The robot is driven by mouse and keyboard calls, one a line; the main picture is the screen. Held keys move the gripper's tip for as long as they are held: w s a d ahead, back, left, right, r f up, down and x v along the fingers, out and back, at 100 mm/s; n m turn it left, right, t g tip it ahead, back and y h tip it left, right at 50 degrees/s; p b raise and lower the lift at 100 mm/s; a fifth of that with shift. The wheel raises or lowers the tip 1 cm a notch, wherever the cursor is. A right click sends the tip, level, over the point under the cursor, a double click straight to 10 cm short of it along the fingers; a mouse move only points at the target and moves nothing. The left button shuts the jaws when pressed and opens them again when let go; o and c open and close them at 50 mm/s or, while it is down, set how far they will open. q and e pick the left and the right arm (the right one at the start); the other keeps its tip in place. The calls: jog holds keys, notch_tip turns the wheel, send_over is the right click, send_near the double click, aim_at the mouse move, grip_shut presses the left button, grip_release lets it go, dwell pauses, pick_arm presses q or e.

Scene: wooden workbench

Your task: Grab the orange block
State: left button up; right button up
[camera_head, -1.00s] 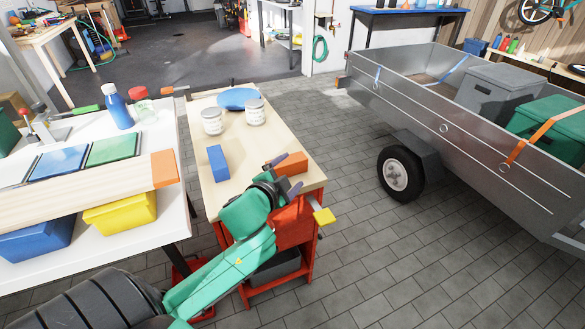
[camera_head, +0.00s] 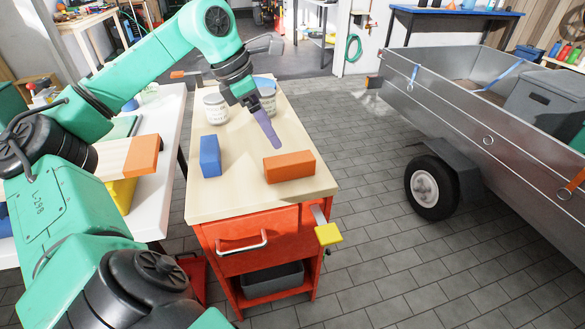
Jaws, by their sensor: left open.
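The orange block (camera_head: 290,166) lies flat near the front right of the wooden bench top (camera_head: 240,199), its near faces in full view. My left gripper (camera_head: 277,96) is open and empty. It hangs above the bench, behind the block in the picture. One purple finger slants down and ends just above and left of the block's back edge, apparently apart from it. My right gripper is not in view.
A blue block (camera_head: 210,156) stands left of the orange one. Two white tins (camera_head: 216,106) stand at the back, one partly hidden by my gripper. A metal trailer (camera_head: 470,120) stands to the right.

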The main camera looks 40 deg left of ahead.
aim_at(288, 159)
pick_arm(q)
jog(key=x, duration=1.1)
jog(key=shift+w+f+p, duration=0.1)
jog(key=shift+p, duration=0.2)
jog(key=shift+f, duration=0.15)
jog(key=shift+f, duration=0.25)
jog(key=shift+c, duration=0.3)
grip_shut()
